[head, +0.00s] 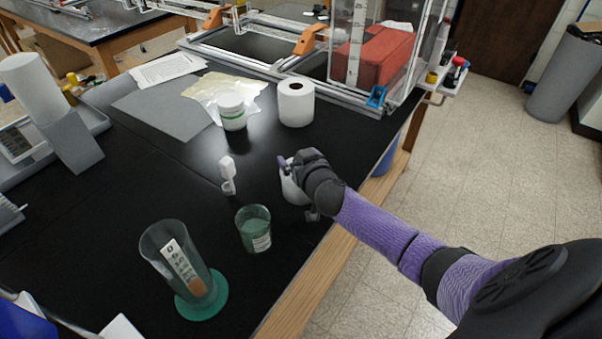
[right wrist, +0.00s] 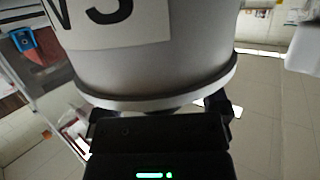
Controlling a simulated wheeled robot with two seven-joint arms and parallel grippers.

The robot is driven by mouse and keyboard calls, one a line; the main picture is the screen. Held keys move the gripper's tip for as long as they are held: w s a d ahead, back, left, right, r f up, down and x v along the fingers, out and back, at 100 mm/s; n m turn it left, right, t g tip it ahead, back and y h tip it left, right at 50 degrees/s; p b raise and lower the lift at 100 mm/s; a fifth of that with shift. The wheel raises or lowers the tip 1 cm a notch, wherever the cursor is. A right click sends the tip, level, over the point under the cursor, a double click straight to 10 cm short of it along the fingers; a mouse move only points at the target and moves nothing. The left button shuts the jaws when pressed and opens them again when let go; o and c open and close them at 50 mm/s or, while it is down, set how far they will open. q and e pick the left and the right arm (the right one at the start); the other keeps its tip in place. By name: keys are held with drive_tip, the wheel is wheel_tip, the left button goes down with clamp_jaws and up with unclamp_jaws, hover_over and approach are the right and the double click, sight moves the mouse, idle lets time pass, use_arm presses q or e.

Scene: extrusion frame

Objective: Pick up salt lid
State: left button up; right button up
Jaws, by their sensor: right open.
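My right gripper (head: 304,172) is at a pale cup-like container (head: 291,190) near the table's right edge and partly hides it. In the right wrist view the grey-white container (right wrist: 155,60) with a printed label fills the upper middle. The open fingers (right wrist: 160,108) sit at either side of its rim, and I cannot tell if they touch it. A white jar with a green band (head: 233,121) stands farther back with a white lid (head: 230,100) on top. No lid is clearly marked as salt. My left gripper is not in view.
A paper roll (head: 296,103) stands right of the jar. A small white bottle (head: 228,175), a green beaker (head: 253,231) and a tall cylinder on a green base (head: 203,296) stand to the left and front. An extrusion frame (head: 270,70) spans the back.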

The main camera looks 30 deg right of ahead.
drive_tip(key=shift+w+f, duration=0.1)
drive_tip(key=shift+w, duration=0.15)
drive_tip(key=shift+s, duration=0.1)
drive_tip(key=shift+c, duration=0.3)
clamp_jaws()
drive_tip(key=shift+r, duration=0.2)
